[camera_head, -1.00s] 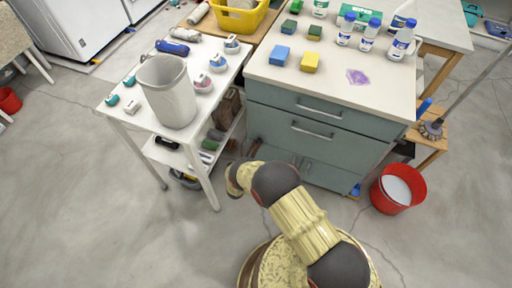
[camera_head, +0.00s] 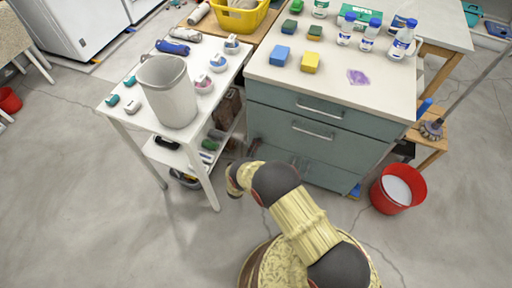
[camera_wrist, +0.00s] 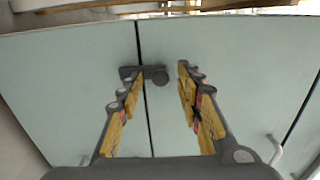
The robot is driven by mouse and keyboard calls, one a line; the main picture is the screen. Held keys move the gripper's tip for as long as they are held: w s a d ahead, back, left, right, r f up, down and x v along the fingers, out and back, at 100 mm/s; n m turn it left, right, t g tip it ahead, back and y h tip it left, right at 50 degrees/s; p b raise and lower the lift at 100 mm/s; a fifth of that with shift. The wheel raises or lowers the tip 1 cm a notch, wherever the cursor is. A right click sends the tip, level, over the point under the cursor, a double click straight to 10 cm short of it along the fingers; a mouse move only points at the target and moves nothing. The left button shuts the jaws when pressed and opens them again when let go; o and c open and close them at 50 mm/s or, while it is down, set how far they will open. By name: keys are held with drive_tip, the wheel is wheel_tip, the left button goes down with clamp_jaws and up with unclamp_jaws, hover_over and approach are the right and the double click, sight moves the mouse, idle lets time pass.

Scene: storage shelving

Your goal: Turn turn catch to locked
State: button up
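My gripper (camera_wrist: 160,78) is open, with one yellow-padded finger on either side of the catch. The left finger is near or touching it; the right stands apart.
A white cart (camera_head: 207,166) with a grey bin (camera_head: 168,92) stands close on the left. A red bucket (camera_head: 398,189) is on the floor at right.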

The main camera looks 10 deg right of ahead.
drive_tip(key=shift+s, duration=0.1)
drive_tip(key=v, duration=1.2)
idle(0.4)
